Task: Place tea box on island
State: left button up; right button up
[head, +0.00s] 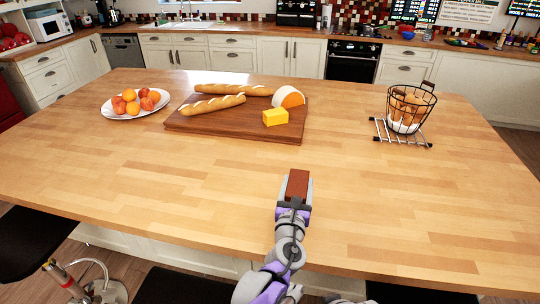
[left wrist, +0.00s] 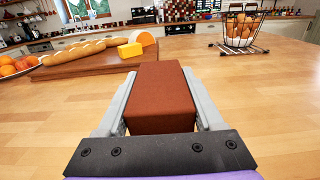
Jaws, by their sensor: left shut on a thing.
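The tea box is a reddish-brown block (head: 298,184), and it also shows large in the left wrist view (left wrist: 162,95). My left gripper (head: 295,195) is shut on it, with one grey finger on each side of the box in the left wrist view (left wrist: 160,105). The wooden island top (head: 400,190) lies under and around the box. I cannot tell whether the box touches the top or hangs just above it. My right gripper is not in view.
A cutting board (head: 235,131) with bread and cheese stands beyond the box. A fruit plate (head: 110,112) is at the left. A wire egg basket (head: 412,104) on a rack is at the right. The island is clear around the box. Dark stools line the near edge.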

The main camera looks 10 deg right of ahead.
pick_arm(q)
notch_tip(320, 180, down, 5)
jog(key=shift+s+a+r, duration=0.1)
jog(key=shift+f+b, duration=0.35)
jog(key=shift+f, duration=1.4)
jog(key=shift+f, duration=0.25)
jog(key=o, duration=1.5)
jog(key=shift+r, duration=0.1)
jog(key=shift+c, duration=0.2)
